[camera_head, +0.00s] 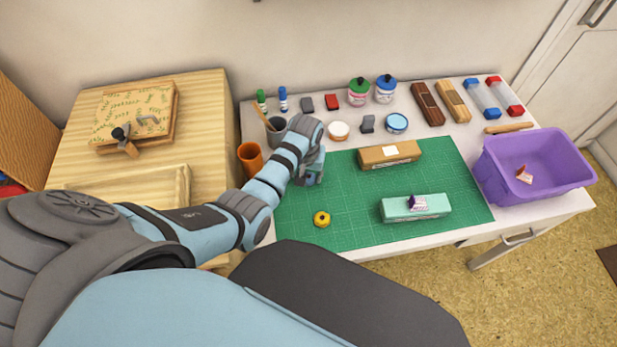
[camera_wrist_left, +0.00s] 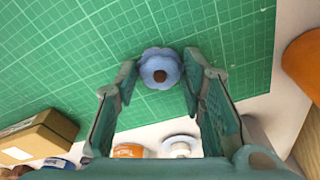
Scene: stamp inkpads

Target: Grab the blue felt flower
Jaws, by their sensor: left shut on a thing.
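The blue felt flower (camera_wrist_left: 160,62) has a brown centre and sits between the two fingertips of my left gripper (camera_wrist_left: 160,74) in the left wrist view, with the green mat (camera_wrist_left: 60,70) behind it. In the head view my left gripper (camera_head: 312,176) is over the left part of the mat (camera_head: 350,215). The flower is hidden there by the gripper. The left gripper is shut on the flower; whether it touches the mat is not clear. My right gripper is not in view.
A yellow flower (camera_head: 321,219) lies on the mat. A brown box (camera_head: 375,157) and a mint box (camera_head: 432,211) are to the right. An orange cup (camera_head: 250,157) stands left of my forearm. A purple bin (camera_head: 540,192) is at the table's right end.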

